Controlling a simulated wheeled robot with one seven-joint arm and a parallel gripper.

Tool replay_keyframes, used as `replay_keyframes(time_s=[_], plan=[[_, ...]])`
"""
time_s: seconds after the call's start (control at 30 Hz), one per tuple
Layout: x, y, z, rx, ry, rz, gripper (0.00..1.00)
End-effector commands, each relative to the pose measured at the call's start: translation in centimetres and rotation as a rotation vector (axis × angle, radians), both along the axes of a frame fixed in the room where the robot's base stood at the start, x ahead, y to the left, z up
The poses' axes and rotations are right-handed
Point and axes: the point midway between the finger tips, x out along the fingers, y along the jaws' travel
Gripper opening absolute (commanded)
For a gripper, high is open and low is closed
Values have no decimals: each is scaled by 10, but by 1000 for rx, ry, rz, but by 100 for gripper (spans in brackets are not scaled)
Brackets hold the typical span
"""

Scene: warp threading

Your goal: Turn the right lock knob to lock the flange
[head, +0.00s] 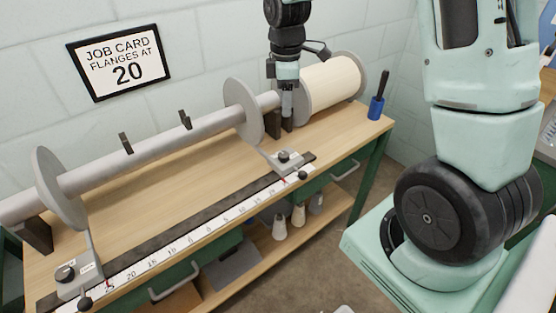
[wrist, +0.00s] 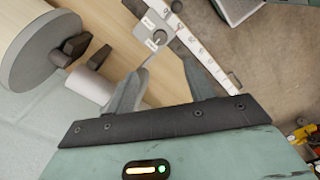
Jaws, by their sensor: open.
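The right flange (head: 245,108) is a grey disc on the long grey beam. A bracket runs from it to a small block with the right lock knob (head: 284,156) at the right end of the scale. In the wrist view the right lock knob (wrist: 160,38) shows beyond the fingertips, with small white labels beside it. My gripper (head: 287,118) hangs behind and above the knob, near the beam's right end. In the wrist view my gripper (wrist: 167,62) is open and empty, with a clear gap between its fingers. It appears apart from the knob.
The left flange (head: 58,188) has its own lock knob (head: 66,272). A white scale (head: 190,238) runs along the bench front. A cream roll (head: 332,83) and a blue cup (head: 376,108) stand at the right. A job card (head: 120,62) reads "FLANGES AT 20". Dark beam supports stand close to my gripper.

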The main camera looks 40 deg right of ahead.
Motion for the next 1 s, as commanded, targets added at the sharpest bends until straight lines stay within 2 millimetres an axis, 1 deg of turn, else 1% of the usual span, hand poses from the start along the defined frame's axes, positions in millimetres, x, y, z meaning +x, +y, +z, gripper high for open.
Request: replay_keyframes(time_s=[0.17,0.5,0.7,0.83,1.0], plan=[[-2,2,-27,1,8,1,53],[-2,2,-98,1,8,1,53],[-2,2,-137,1,5,2,53],[-1,2,-154,1,4,1,53],[-1,2,-166,1,2,1,53]])
